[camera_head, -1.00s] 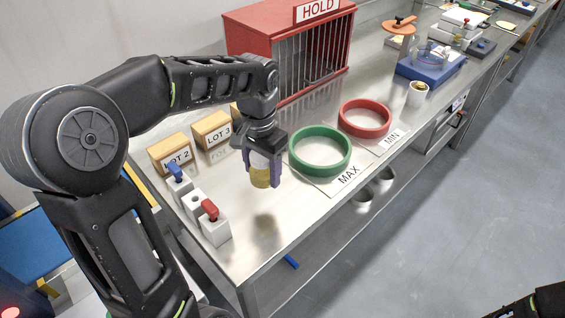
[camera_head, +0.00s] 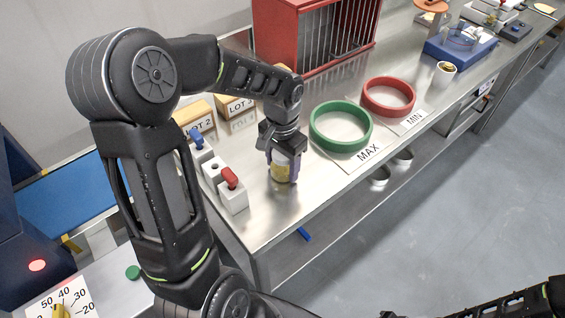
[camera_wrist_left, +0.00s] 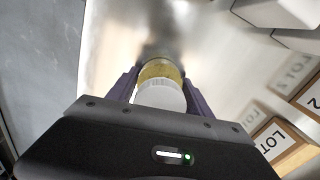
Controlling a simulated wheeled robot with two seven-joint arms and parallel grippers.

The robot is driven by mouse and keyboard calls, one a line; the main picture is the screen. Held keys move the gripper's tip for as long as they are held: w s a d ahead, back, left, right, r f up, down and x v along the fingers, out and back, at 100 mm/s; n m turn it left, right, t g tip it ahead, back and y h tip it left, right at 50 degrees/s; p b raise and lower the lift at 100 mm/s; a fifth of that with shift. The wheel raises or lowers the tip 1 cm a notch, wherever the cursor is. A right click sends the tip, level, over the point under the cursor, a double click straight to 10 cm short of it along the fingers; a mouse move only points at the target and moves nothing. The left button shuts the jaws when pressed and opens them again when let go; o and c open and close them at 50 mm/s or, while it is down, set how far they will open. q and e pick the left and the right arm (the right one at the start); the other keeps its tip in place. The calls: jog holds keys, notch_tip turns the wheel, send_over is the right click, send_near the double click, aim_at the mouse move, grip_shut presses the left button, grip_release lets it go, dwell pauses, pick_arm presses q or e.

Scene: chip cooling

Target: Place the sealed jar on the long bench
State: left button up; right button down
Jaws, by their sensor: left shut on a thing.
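The sealed jar (camera_head: 281,170) has yellowish contents and a pale lid. My left gripper (camera_head: 283,168) is shut on it and holds it upright at the near part of the steel long bench (camera_head: 310,187). In the left wrist view the jar (camera_wrist_left: 159,72) sits between the purple fingers of the gripper (camera_wrist_left: 160,88), its white lid towards the camera. The jar's base is at or just above the bench top; I cannot tell if it touches. My right gripper is not clearly in view; only dark arm parts show at the bottom right.
White blocks with a blue knob (camera_head: 198,140) and a red knob (camera_head: 231,185) stand left of the jar. A green ring (camera_head: 341,143) and a red ring (camera_head: 388,112) lie to the right. LOT blocks (camera_head: 195,119) and a red barred cage (camera_head: 275,35) stand behind. Bare steel surrounds the jar.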

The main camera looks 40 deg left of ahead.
pick_arm(q)
jog(key=o, duration=1.5)
notch_tip(320, 180, up, 12)
jog(key=shift+r+b, duration=0.1)
jog(key=shift+b, duration=0.4)
